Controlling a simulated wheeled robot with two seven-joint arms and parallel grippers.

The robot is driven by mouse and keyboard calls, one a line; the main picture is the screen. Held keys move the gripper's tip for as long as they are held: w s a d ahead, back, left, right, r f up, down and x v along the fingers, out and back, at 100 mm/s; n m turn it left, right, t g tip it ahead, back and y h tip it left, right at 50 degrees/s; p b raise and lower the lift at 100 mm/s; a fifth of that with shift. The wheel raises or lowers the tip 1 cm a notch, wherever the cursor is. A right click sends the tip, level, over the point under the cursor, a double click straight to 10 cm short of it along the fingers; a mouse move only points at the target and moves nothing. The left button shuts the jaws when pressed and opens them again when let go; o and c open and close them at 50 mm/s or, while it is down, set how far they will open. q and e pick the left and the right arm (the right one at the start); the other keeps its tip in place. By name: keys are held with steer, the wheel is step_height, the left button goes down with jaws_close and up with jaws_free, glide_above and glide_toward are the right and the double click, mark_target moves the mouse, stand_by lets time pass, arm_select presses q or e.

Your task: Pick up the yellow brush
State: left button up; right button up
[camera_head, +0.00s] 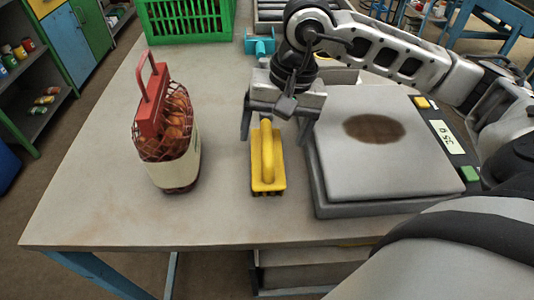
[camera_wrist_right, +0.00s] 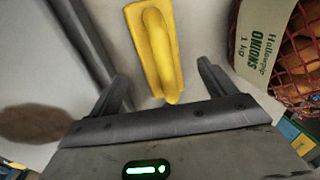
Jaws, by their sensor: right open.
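The yellow brush (camera_head: 267,160) lies on the table in front of me, its raised handle running away from me. In the right wrist view the brush (camera_wrist_right: 156,45) lies ahead of the jaws, its near end between the fingers. My right gripper (camera_head: 275,135) is open above the far end of the brush, one finger on each side and apart from it. In the right wrist view its two fingers (camera_wrist_right: 165,85) stand wide with nothing held. My left gripper is not in view.
A net sack of onions (camera_head: 180,140) with a red handle stands left of the brush. A scale (camera_head: 360,165) with a stained plate stands close on the right. A green crate (camera_head: 185,22) and a turquoise object (camera_head: 260,46) are behind. The front left tabletop (camera_head: 100,215) is clear.

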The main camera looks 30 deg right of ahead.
mark_target(271, 146)
steer(key=f, duration=0.2)
steer(key=f+p, duration=0.1)
steer(key=shift+w+a+f, duration=0.15)
steer(key=shift+a+f, duration=0.2)
steer(key=shift+w+f, duration=0.1)
steer(key=shift+f, duration=0.5)
steer(key=c, duration=1.1)
steer(key=shift+c, duration=0.2)
steer(key=shift+r, duration=0.1)
